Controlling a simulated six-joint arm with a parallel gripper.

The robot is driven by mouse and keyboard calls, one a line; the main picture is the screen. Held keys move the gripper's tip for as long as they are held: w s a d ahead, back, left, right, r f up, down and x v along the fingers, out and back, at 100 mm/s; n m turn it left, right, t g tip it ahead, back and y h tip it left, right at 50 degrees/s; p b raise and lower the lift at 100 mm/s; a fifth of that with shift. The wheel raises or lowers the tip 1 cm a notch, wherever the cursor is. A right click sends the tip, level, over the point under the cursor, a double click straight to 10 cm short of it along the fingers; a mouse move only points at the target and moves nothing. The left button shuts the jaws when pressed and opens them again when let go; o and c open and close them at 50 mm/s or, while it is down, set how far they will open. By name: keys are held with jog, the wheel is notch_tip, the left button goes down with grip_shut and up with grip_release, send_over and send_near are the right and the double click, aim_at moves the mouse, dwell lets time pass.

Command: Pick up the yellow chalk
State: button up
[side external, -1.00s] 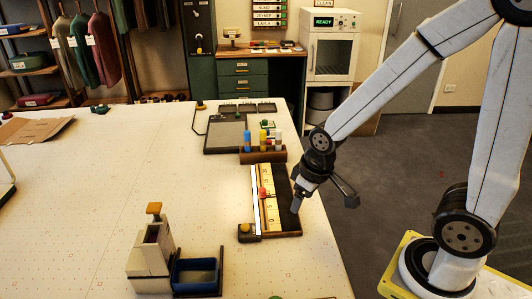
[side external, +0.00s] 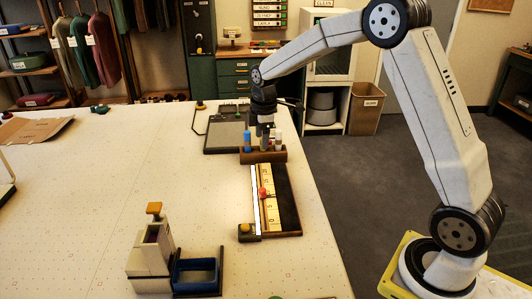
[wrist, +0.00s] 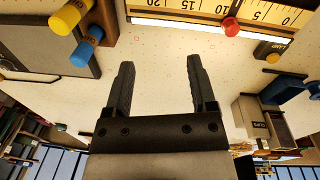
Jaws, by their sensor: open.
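The yellow chalk (wrist: 65,18) stands in the brown holder (wrist: 102,24) at the upper left of the wrist view, beside the blue chalk (wrist: 82,53). In the side view my gripper (side external: 265,142) is pointing down in front of the holder (side external: 254,157) and covers the yellow chalk there. The yellow chalk lies outside the fingers, up and to the left.
A ruler board with a red knob (side external: 263,193) lies just in front of the holder. A dark flat pad (side external: 222,138) is behind it. A pale dispenser (side external: 152,250) and blue tray (side external: 197,275) stand at the front. The table's left part is mostly clear.

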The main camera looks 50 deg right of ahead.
jog(key=shift+w+d+r+n+g, duration=0.1)
jog(key=shift+w+d+n+g, duration=0.05)
jog(key=shift+w+d+n, duration=1.15)
jog(key=shift+w+d+r+n+g, duration=0.2)
jog(key=shift+w+d+n, duration=0.75)
jog(key=shift+d, duration=0.5)
jog(key=shift+w+d+r+n+g, duration=0.1)
jog(key=shift+w+d+n+g, duration=0.05)
jog(key=shift+w+d+n, duration=1.15)
jog(key=shift+d+f, duration=0.15)
jog(key=shift+f, duration=1.85)
jog(key=shift+d+f, duration=0.15)
jog(key=shift+f, duration=1.85)
grip_shut()
